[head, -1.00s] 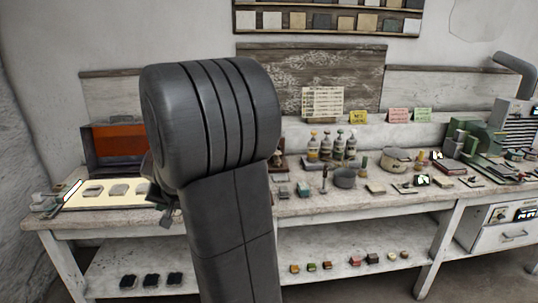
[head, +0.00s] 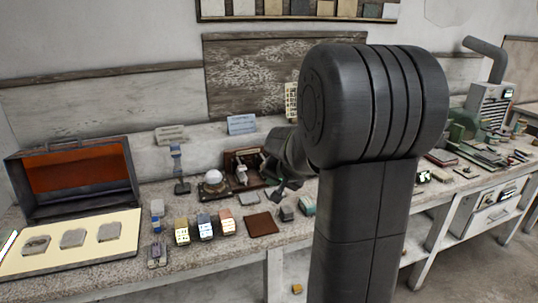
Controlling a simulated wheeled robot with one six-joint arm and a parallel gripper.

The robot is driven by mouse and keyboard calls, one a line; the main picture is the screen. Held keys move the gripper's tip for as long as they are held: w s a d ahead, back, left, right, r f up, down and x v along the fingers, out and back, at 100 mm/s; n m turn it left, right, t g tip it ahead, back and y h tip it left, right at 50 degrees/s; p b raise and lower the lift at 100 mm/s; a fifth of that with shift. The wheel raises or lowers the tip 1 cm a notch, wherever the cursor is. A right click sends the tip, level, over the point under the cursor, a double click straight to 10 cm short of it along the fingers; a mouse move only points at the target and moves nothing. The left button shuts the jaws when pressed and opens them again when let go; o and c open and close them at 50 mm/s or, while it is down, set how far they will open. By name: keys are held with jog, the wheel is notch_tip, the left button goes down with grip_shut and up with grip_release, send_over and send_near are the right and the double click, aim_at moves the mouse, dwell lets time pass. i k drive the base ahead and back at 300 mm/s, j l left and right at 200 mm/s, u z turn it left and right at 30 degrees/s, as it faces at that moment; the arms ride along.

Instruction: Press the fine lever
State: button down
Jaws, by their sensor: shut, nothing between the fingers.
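My gripper (head: 277,193) is small and dark in the head view, shut and empty. It points down beside a dark wooden stand (head: 246,157) with a pale lever-like fitting (head: 241,173) on its front. The gripper is just right of this fitting; I cannot tell whether they touch. No label marks a fine lever at this size, so I cannot tell which part it is. My own arm hides the bench to the right of the stand.
A white dome on a base (head: 213,184) stands left of the stand. A brown square (head: 262,224) and several small labelled blocks (head: 205,226) lie in front. An open case with an orange lid (head: 78,176) is at left. Green machinery (head: 463,125) stands at right.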

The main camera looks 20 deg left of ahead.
aim_at(241, 167)
jog(key=i+j, duration=0.15)
jog(key=j, duration=0.2)
jog(key=i+j+z, duration=0.1)
jog(key=j, duration=0.25)
jog(key=i+j, duration=0.2)
jog(key=j, duration=0.15)
jog(key=i+j+z, duration=0.1)
jog(key=j, duration=0.25)
